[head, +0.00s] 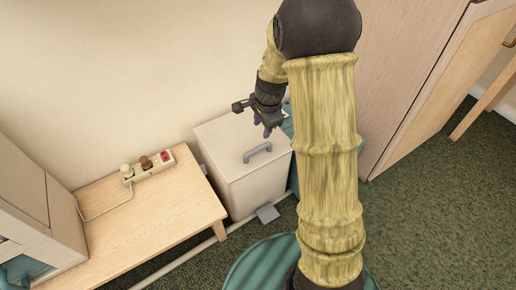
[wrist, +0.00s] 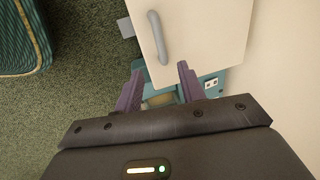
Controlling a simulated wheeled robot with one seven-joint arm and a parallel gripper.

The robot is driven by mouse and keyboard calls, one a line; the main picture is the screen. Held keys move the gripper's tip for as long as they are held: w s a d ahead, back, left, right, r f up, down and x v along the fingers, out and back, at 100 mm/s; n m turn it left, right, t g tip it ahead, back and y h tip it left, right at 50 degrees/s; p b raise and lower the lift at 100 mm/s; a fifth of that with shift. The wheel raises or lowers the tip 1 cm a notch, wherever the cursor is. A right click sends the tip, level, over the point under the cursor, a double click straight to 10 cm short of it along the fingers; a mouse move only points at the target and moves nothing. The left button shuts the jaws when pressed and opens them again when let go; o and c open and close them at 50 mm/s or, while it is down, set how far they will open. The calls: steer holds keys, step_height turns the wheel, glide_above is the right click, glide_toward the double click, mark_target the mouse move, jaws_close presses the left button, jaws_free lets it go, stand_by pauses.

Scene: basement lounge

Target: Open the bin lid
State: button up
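The bin (head: 240,190) is a pale cream box standing between the wooden table and the tall cabinet. Its flat lid (head: 222,135) is closed and has a grey bar handle (head: 258,153) near its front edge. A grey pedal (head: 267,213) sticks out at the floor. My gripper (head: 267,131) is above the back right part of the lid, pointing down. In the wrist view my gripper (wrist: 160,72) is open, with two purple fingers apart and nothing between them. The handle (wrist: 157,38) lies just ahead of the fingertips, not touched as far as I can see.
A low wooden table (head: 150,225) with a power strip (head: 148,165) stands left of the bin. A tall wooden cabinet (head: 405,70) stands at the right. A teal object with a socket (wrist: 210,83) is beside the bin. Green carpet (head: 430,220) is clear at the right.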

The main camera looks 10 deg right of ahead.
mark_target(258, 148)
steer(key=f+b, duration=0.1)
steer(key=f, duration=0.3)
steer(key=w+f+b, duration=0.1)
steer(key=f+b, duration=0.1)
steer(key=f, duration=0.2)
steer(key=w+f+b, duration=0.1)
steer(key=f+b, duration=0.1)
steer(key=f, duration=0.3)
steer(key=shift+w+a, duration=0.2)
steer(key=shift+a, duration=0.2)
jaws_close()
